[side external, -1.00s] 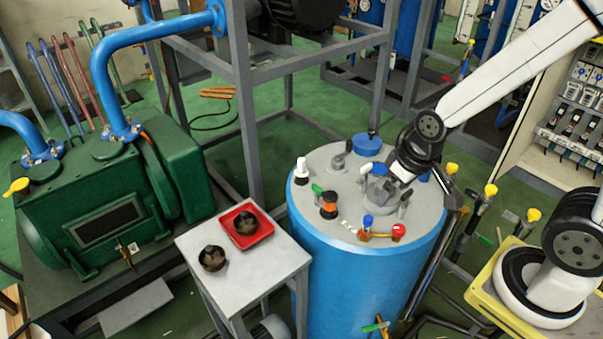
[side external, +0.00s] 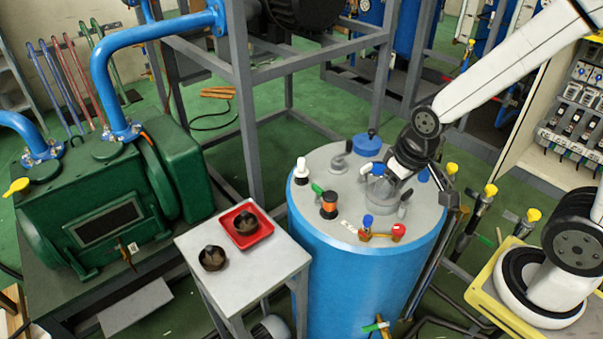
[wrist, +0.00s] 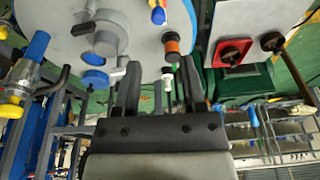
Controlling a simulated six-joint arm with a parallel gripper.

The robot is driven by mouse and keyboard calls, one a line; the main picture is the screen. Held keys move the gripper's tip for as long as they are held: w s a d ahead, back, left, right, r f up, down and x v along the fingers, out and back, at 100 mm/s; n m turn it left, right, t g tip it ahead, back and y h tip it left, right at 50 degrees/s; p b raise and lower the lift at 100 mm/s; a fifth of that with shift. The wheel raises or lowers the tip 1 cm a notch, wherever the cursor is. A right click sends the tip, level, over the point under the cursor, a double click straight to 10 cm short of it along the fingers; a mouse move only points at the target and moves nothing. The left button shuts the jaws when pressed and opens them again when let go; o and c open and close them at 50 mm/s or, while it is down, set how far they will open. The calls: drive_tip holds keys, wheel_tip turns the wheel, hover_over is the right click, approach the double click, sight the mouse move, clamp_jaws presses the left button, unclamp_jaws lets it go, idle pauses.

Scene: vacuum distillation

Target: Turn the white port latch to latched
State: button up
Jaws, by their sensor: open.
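A small white bar, which looks like the white port latch (side external: 367,168), sits beside the grey port (side external: 380,188) on top of the blue tank (side external: 350,262). I cannot tell from its angle whether it is latched. My gripper (side external: 402,172) is just above and to the right of the port, partly covering it. In the wrist view my gripper (wrist: 159,68) is open, with nothing between its fingers. The port (wrist: 106,40) shows there to the left of the fingers. A short bar beside it looks grey, so I cannot be sure it is the latch.
The tank top also carries a white knob (side external: 301,168), an orange-and-black fitting (side external: 328,205), a red knob (side external: 398,230) and a blue cap (side external: 367,143). A small table (side external: 262,280) with a red tray (side external: 262,234) stands to the left.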

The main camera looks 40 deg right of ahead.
drive_tip(key=w+d+m+g, duration=0.1)
drive_tip(key=w+d+m, duration=0.4)
drive_tip(key=w+m, duration=0.35)
drive_tip(key=m+g, duration=0.2)
drive_tip(key=m, duration=0.7)
hover_over(367, 166)
wheel_tip(367, 166, down, 3)
drive_tip(key=shift+d+f, duration=0.1)
drive_tip(key=shift+f, duration=0.05)
drive_tip(key=shift+f, duration=0.15)
drive_tip(key=shift+f, duration=3.75)
clamp_jaws()
